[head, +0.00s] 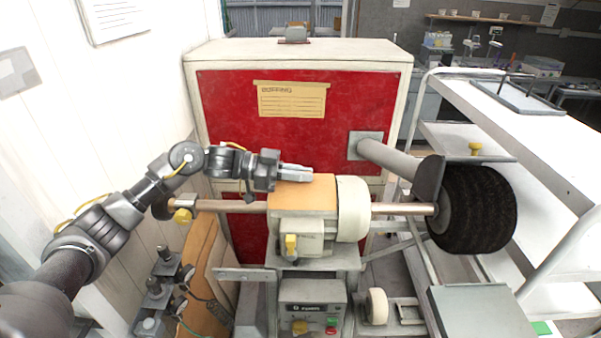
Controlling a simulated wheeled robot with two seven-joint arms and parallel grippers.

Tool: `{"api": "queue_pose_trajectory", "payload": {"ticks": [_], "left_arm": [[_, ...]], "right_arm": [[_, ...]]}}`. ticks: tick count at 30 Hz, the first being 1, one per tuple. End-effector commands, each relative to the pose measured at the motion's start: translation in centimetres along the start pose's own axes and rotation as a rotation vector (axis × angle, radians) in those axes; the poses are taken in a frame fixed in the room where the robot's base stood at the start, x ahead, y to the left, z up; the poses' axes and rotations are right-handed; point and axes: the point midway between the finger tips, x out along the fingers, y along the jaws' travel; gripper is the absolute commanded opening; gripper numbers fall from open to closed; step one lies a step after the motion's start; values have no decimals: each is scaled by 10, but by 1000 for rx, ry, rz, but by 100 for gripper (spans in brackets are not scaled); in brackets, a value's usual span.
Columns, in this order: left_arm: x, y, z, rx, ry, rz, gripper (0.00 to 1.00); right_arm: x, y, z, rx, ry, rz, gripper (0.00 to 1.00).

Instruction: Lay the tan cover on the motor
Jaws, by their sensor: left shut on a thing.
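The tan cover (303,200) is a flat tan-orange piece at the top of the cream motor (303,229). It looks level and lies over the motor housing; I cannot tell whether it rests fully on it or is a little above. My left gripper (300,173) comes in from the left and is shut at the cover's far edge, holding it. The fingertips hide part of that edge. My right gripper is not in view.
A shaft (234,206) runs through the motor to a dark round brush (474,209) at right. A red-fronted cabinet (230,122) stands close behind. A control box (313,309) sits below. A white shelf cart (540,135) stands at right.

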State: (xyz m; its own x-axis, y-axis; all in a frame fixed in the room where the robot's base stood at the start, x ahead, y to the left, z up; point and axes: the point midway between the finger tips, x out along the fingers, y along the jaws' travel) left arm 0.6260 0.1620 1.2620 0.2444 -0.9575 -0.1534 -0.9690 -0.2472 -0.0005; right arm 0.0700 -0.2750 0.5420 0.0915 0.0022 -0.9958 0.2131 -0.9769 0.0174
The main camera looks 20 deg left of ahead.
Motion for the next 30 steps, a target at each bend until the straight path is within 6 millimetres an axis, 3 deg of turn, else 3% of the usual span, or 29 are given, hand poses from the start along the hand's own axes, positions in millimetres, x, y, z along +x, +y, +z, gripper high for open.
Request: {"api": "queue_pose_trajectory", "payload": {"ticks": [5,6,12,23,28,30], "left_arm": [[1,0,4,0,1,0,0],[1,0,4,1,1,0,10],[1,0,4,1,1,0,34],[0,0,1,4,1,0,34],[-2,0,-19,9,3,0,34],[-5,10,-34,9,2,2,34]], "right_arm": [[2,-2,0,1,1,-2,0],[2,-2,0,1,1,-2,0],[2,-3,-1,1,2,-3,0],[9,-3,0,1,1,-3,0],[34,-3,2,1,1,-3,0],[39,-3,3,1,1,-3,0]]}}
